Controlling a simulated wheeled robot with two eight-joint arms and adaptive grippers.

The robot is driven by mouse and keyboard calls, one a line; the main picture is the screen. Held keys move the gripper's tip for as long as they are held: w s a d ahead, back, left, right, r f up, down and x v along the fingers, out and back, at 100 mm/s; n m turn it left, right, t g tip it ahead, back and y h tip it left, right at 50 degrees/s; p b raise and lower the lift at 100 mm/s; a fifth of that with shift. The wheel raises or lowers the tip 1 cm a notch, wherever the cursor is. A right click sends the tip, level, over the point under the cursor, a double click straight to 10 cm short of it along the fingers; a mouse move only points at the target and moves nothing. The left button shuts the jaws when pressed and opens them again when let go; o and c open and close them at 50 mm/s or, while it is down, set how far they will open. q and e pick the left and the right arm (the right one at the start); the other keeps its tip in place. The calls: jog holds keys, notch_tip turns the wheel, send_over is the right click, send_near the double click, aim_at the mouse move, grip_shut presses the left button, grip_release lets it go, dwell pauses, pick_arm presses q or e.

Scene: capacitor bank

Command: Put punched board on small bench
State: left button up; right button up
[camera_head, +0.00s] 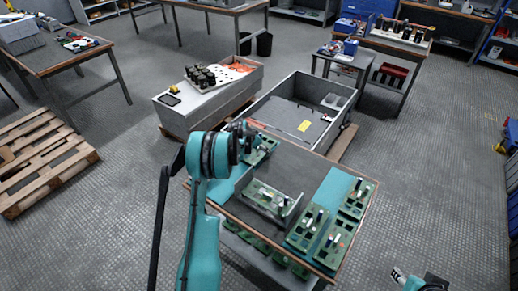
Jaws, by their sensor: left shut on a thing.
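My left gripper (248,137) is over the back left corner of the near worktable (328,190). Its fingers are largely hidden by my wrist; it appears shut on a green board (264,151) with dark square holes and small parts. Similar green punched boards (308,230) lie at the table's right end, and another sits in a grey tray (270,198) in the middle. A white board with holes (232,71) lies on a pale crate behind. A low small bench (343,66) stands at the back right. Part of my right arm shows at the bottom right; its gripper cannot be made out.
A grey open bin (303,96) with a yellow item stands just behind the worktable. The pale crate (207,100) carries black cylinders. A wooden pallet (45,160) lies at the left. A taller bench (398,48) adjoins the small bench.

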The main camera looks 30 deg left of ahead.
pick_arm(q)
jog(key=o, duration=1.3)
jog(key=shift+o, duration=0.2)
jog(key=shift+r, duration=0.1)
jog(key=v, duration=1.2)
jog(key=s+d+r, duration=0.6)
jog(key=d+r, duration=0.1)
jog(key=d, duration=0.2)
jog(key=s+d+r, duration=0.6)
jog(key=d, duration=0.2)
jog(key=s+d, duration=0.5)
jog(key=s, duration=0.5)
jog(key=s+d+f, duration=0.1)
jog(key=s+d, duration=0.5)
jog(key=s, duration=0.4)
jog(key=shift+f+n+t, duration=0.3)
jog(key=shift+f+n, duration=0.05)
jog(key=shift+n, duration=0.05)
